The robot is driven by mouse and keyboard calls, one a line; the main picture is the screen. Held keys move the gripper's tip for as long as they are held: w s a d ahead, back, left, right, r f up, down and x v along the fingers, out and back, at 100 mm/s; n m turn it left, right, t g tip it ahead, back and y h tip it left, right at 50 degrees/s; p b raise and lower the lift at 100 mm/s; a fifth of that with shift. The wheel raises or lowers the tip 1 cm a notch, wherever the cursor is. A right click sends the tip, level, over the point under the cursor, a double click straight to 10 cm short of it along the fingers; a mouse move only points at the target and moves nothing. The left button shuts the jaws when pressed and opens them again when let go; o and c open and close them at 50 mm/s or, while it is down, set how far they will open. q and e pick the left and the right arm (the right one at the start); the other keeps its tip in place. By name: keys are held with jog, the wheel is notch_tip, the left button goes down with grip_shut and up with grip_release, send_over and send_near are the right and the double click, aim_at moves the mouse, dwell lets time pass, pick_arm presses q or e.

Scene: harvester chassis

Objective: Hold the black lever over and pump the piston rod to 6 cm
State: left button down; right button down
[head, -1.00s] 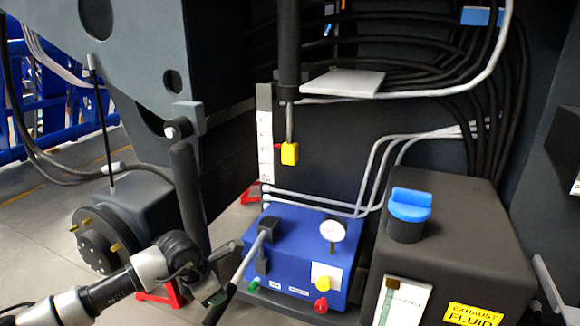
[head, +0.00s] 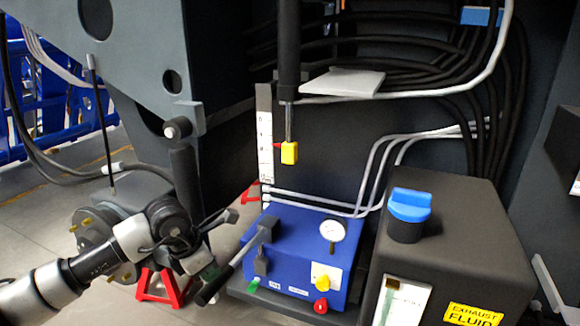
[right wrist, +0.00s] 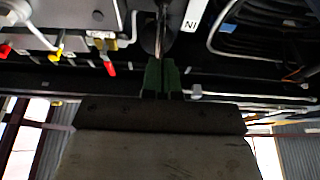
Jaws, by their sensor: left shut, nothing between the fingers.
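The piston rod (head: 289,122) hangs in the head view with a yellow end block (head: 289,153) and a red pointer against a white scale (head: 265,140); its numbers are too small to read. The blue pump (head: 300,250) has a handle (head: 228,273) slanting down to the left. My left gripper (head: 212,273) is shut and empty at the handle's dark grip; contact is unclear. In the right wrist view, my right gripper (right wrist: 162,75) has its green fingers close together. A narrow dark upright piece, possibly the black lever (right wrist: 160,32), stands at its tips.
A dark box (head: 460,235) with a blue cap (head: 409,204) stands right of the pump. A wheel hub (head: 92,235) and a red stand (head: 165,285) are at lower left. Red (right wrist: 110,68) and yellow (right wrist: 57,53) parts show in the right wrist view.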

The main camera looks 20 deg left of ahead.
notch_tip(320, 180, down, 7)
jog(key=shift+f, duration=0.2)
dwell(0.4)
jog(key=shift+s, duration=0.1)
jog(key=v, duration=1.2)
pick_arm(q)
jog(key=shift+r, duration=0.1)
dwell(0.8)
